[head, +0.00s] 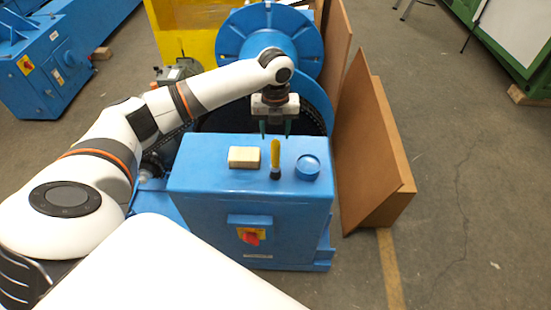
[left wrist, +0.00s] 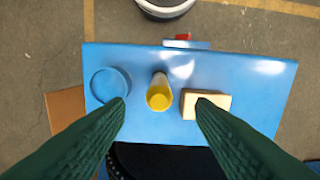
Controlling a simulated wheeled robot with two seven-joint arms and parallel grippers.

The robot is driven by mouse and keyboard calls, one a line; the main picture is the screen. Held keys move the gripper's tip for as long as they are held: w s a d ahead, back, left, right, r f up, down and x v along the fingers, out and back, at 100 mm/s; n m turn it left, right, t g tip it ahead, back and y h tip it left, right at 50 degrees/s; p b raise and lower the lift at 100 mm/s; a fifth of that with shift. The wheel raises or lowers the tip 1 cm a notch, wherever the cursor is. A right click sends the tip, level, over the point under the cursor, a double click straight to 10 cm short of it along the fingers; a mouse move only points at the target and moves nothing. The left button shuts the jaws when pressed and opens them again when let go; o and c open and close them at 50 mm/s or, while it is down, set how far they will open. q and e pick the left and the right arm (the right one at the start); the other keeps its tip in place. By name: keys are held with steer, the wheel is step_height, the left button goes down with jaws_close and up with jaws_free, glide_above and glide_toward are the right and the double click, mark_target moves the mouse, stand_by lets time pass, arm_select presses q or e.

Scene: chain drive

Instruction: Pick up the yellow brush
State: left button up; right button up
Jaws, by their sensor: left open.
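The yellow brush (head: 275,158) stands upright on the blue cabinet top, its yellow handle up and a dark part at its base. In the left wrist view the brush (left wrist: 159,93) is seen from above, between and beyond the green fingertips. My left gripper (head: 275,130) is open and empty, with its fingers pointing down above the back edge of the cabinet top, behind the brush. The left fingers (left wrist: 160,125) are apart and do not touch the brush. My right gripper is not in view.
The blue cabinet top (head: 210,165) also holds a cream block (head: 244,157) left of the brush and a round blue dish (head: 307,168) to its right. A red switch (head: 250,237) is on the front. Brown boards (head: 375,150) lean at the right. A large blue spool (head: 250,28) stands behind.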

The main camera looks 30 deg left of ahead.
mark_target(275, 140)
arm_select(q)
steer(key=shift+f, duration=0.9)
step_height(275, 140, down, 5)
steer(key=p, duration=0.2)
steer(key=shift+r+p, duration=0.1)
steer(key=shift+p, duration=0.25)
steer(key=shift+f, duration=0.3)
steer(key=c, duration=1.1)
